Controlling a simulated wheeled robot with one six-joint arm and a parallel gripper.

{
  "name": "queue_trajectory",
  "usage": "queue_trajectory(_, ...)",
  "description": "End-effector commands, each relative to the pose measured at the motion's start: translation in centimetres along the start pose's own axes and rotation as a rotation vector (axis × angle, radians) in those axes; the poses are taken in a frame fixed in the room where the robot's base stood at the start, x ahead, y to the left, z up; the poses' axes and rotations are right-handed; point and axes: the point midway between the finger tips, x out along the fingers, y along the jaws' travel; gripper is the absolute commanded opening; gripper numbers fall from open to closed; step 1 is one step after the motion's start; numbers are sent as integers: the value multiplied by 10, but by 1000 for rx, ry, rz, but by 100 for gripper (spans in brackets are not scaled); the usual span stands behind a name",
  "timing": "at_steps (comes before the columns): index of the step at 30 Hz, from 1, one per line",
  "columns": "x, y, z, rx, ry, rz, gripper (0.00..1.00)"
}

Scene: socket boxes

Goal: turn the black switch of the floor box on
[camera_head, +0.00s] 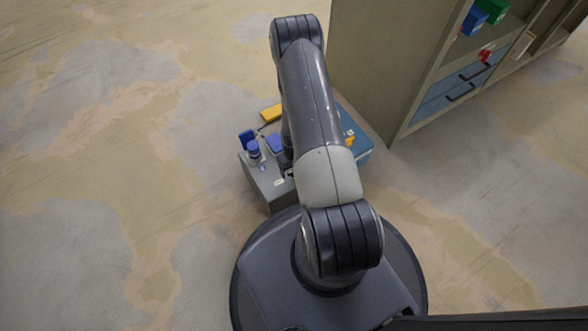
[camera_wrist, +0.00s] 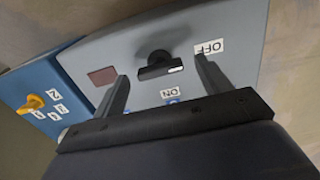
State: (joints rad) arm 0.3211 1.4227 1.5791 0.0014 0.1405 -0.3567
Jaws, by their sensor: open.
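The black switch (camera_wrist: 158,72) is a rotary handle on the grey face of the floor box (camera_wrist: 220,18) in the wrist view. A white mark shows at the handle's right end. An OFF label (camera_wrist: 209,46) is to its upper right and an ON label (camera_wrist: 170,92) is below it. My gripper (camera_wrist: 162,69) is open, with one finger to the left of the switch and one to the right; I cannot tell whether either touches it. In the head view the grey floor box (camera_head: 268,187) stands on the floor, while my arm hides the switch and gripper.
A blue box (camera_wrist: 55,78) with a yellow switch (camera_wrist: 32,103) adjoins the grey one. A dark red window (camera_wrist: 102,76) is on the grey face. Blue plugs (camera_head: 253,150) stand on top of the box. A shelf cabinet (camera_head: 385,60) is close behind; the floor at left is clear.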

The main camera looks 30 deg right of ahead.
Motion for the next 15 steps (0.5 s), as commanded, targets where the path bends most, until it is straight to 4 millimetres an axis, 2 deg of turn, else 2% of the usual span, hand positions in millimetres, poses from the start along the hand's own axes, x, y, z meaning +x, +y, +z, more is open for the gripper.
queue_trajectory(3,8,0,0,0,1,0,73)
queue_trajectory(11,8,0,0,0,1,0,73)
queue_trajectory(15,8,0,0,0,1,0,64)
